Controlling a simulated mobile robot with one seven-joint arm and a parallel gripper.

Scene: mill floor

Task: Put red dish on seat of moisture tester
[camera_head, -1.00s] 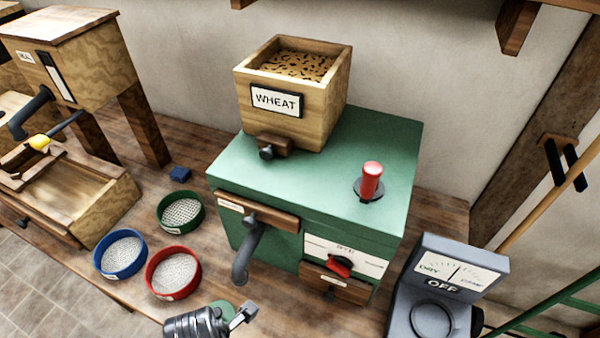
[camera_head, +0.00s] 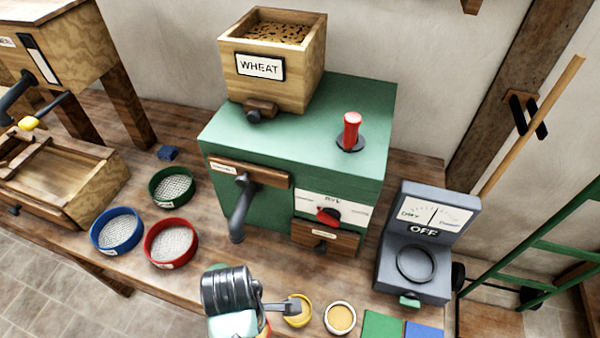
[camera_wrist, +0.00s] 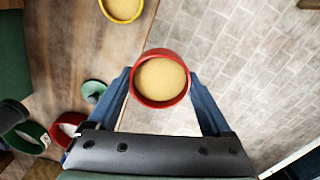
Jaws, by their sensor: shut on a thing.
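The red dish (camera_wrist: 145,96) is filled with tan grain and sits level between the two fingers of my gripper (camera_wrist: 160,79) in the wrist view. My gripper is shut on it, with the floor showing beneath, just off the table's front edge. In the head view my wrist hides most of the dish. The grey moisture tester (camera_head: 441,232) stands at the right end of the table, right of and beyond my gripper. Its seat (camera_head: 414,264) is a dark ring on the lower front, and looks empty. Its dial sign reads OFF.
A yellow dish (camera_head: 298,312) and a white dish (camera_head: 340,319) with grain stand near the front edge, beside green (camera_head: 381,325) and blue (camera_head: 424,331) squares. Blue, red and green sieves lie left. A green mill (camera_head: 300,150) with a wheat hopper fills the middle.

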